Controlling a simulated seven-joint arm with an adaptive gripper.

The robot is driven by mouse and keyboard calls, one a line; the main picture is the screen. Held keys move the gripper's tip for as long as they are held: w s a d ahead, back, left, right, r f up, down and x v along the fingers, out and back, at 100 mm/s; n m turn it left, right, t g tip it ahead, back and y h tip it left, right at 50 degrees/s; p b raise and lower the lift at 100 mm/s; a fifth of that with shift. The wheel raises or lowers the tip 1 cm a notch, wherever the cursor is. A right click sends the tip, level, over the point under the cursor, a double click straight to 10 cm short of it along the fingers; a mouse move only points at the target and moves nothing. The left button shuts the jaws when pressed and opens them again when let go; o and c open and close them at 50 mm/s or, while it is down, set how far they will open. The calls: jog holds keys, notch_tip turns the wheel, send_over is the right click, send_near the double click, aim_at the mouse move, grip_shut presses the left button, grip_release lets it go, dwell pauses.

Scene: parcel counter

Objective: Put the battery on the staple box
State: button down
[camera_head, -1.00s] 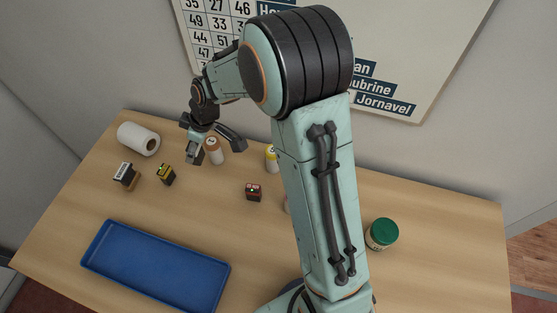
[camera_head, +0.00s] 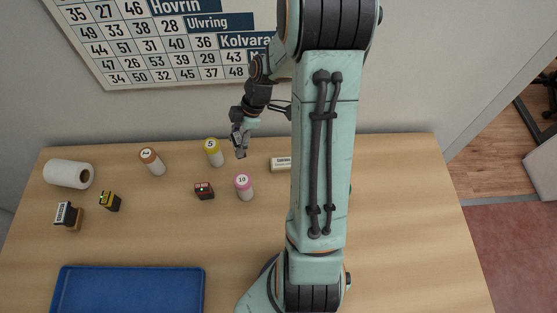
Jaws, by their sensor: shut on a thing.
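My gripper (camera_head: 239,148) is above the back of the counter, between the yellow-topped roll and the white box. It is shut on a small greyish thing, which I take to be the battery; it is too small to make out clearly. A small white box with a dark label (camera_head: 280,164), which looks like the staple box, lies on the counter to the right of and below my gripper in the picture. My arm covers the area just right of this box.
Near the gripper stand a yellow-topped roll (camera_head: 214,152), a pink-topped roll (camera_head: 244,187) and a dark red block (camera_head: 204,190). Farther left are an orange-topped roll (camera_head: 152,162), a yellow-black block (camera_head: 109,201), a stamp (camera_head: 68,215), a paper roll (camera_head: 68,174) and a blue tray (camera_head: 62,272).

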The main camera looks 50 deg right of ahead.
jog(key=s+d+m+t, duration=0.1)
jog(key=s+d+m, duration=0.3)
jog(key=s+d, duration=0.3)
jog(key=h, duration=0.1)
send_near(277, 163)
jog(key=x, duration=0.5)
jog(key=shift+r, duration=0.1)
jog(key=c, duration=0.6)
grip_release()
jog(key=shift+c, duration=0.2)
